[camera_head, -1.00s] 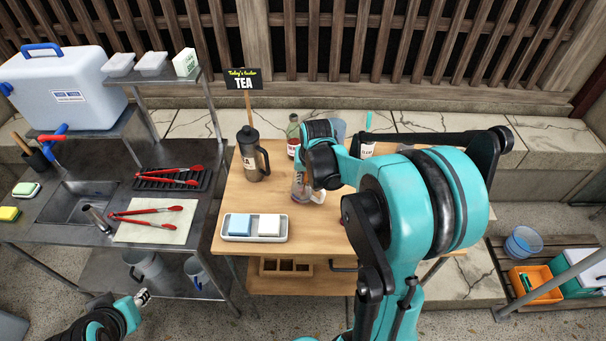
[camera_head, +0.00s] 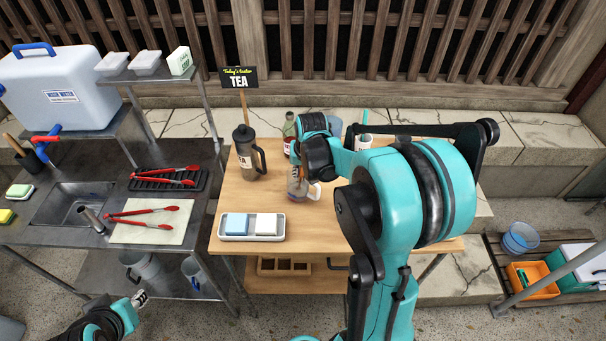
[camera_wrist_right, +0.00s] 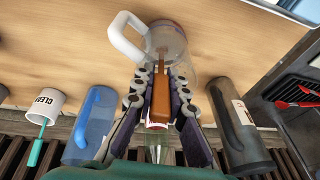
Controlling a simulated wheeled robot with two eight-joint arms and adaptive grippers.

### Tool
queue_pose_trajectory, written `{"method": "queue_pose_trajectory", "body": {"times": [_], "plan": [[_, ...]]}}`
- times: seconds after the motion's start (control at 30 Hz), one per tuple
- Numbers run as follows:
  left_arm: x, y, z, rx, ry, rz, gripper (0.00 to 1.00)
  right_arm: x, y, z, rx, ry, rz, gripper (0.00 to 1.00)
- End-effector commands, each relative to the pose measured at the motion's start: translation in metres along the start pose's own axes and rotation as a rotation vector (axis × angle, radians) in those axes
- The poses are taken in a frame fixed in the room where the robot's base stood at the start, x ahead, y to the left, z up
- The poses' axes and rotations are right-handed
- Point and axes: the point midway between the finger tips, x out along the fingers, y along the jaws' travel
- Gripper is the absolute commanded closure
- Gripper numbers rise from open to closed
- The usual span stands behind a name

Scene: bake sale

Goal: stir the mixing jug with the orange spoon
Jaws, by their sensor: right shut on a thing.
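The mixing jug (camera_head: 302,188) is clear with a white handle and stands upright on the wooden table. It also shows at the top middle of the right wrist view (camera_wrist_right: 168,36). My right gripper (camera_wrist_right: 161,88) is shut on the orange spoon (camera_wrist_right: 160,98), whose brownish-orange handle lies between the pads. The spoon's far end points into the jug; how deep it reaches cannot be seen. In the head view my right wrist hides most of the spoon and fingers, just above the jug. My left gripper (camera_head: 140,299) is low at the left, away from the table, and looks empty.
A dark tea flask (camera_head: 249,156) stands left of the jug. A green bottle (camera_head: 289,130) and a blue pitcher (camera_wrist_right: 94,125) stand close behind. A white cup (camera_wrist_right: 45,102) holds a teal spoon. A tray (camera_head: 252,238) with two blocks lies at the table's front left.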

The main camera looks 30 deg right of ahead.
Motion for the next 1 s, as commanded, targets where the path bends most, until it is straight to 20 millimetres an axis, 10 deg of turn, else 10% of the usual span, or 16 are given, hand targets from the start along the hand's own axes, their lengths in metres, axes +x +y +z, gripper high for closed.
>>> {"method": "queue_pose_trajectory", "body": {"times": [1.0], "plan": [[-0.039, 0.000, -0.028, 0.000, 0.000, 0.000, 0.67, -0.060, -0.001, -0.006, 0.001, 0.000, 0.000, 1.00]]}}
